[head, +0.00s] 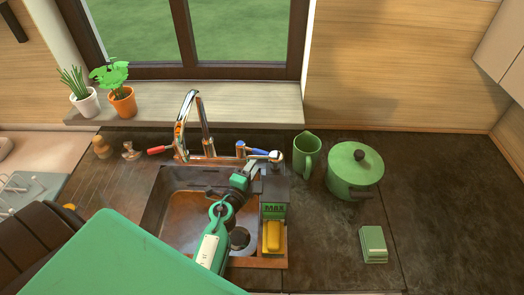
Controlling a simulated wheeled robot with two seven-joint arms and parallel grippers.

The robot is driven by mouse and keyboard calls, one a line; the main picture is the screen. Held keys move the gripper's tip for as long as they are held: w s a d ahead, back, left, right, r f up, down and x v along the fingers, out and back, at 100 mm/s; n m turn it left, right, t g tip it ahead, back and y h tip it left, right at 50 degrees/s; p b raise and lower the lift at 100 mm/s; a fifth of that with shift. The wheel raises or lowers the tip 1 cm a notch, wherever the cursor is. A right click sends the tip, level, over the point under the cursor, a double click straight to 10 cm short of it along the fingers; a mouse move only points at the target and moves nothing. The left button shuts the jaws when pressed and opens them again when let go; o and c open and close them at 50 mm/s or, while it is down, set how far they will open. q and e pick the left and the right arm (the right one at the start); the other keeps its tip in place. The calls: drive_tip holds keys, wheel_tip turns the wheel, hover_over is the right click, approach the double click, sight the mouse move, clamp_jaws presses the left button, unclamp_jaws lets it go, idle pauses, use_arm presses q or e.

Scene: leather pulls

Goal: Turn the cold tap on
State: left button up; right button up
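The chrome tap (206,128) stands behind the sink, with a tall curved spout. Its red handle (158,150) points out to the left. Its blue handle (254,151), the cold one, is on the right. My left gripper (276,160) is at the right end of the tap, beside the blue handle. The fingers are small and partly merge with the chrome, so I cannot tell whether they touch the handle or how far apart they are. My green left forearm crosses the sink. My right gripper is not in view.
The sink (180,205) holds a yellow sponge (272,237) at its right side. A green jug (306,155) and a lidded green pot (354,172) stand to the right. A green box (373,244) lies nearer. The far right counter is clear. Potted plants (122,100) stand on the sill.

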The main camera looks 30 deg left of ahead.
sight(261, 151)
use_arm(q)
drive_tip(key=w, duration=0.7)
drive_tip(key=shift+a, duration=0.2)
clamp_jaws()
